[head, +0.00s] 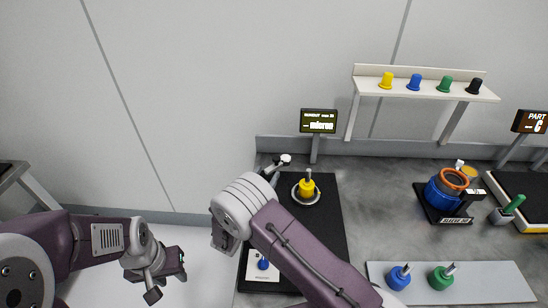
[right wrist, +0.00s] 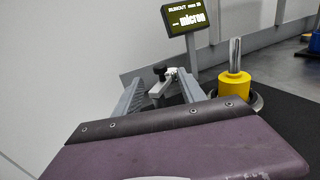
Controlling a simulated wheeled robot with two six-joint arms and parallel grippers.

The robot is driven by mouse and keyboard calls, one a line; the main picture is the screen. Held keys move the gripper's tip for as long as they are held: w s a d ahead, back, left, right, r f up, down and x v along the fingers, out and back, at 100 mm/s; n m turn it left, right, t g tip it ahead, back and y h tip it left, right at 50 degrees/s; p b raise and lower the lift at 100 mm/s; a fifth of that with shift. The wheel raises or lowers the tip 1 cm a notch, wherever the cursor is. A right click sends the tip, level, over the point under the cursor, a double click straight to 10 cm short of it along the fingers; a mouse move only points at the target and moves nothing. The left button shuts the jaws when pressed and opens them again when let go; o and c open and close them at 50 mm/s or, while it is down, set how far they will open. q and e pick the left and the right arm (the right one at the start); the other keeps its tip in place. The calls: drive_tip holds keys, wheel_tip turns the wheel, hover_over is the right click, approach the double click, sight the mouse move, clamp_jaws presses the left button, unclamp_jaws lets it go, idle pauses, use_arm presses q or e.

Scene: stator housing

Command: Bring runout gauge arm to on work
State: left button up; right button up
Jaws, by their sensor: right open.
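The runout gauge arm (head: 282,161), a small pale arm with a dark knob, stands at the back left of the black mat (head: 330,220). In the right wrist view the gauge arm (right wrist: 160,76) shows between and beyond my right gripper's fingers (right wrist: 158,92). The fingers are apart; I cannot tell whether they touch it. The work, a yellow part with a metal shaft (head: 307,187), stands upright in a round metal seat, right of the gauge arm; it also shows in the right wrist view (right wrist: 234,85). My left gripper (head: 167,277) is open and empty, far left of the mat.
The runout display (head: 318,121) stands behind the mat. A shelf (head: 430,91) holds several coloured caps. A blue and orange housing (head: 446,188) is at right. A grey tray (head: 500,280) holds blue and green parts. A white card (head: 263,272) lies at the mat's front left.

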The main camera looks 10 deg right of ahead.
sight(275, 160)
drive_tip(key=p+x, duration=0.1)
drive_tip(key=x, duration=0.7)
drive_tip(key=shift+w+d+f, duration=0.1)
drive_tip(key=shift+w+d, duration=0.25)
drive_tip(key=shift+w, duration=0.3)
clamp_jaws()
drive_tip(key=shift+s, duration=0.1)
idle(0.5)
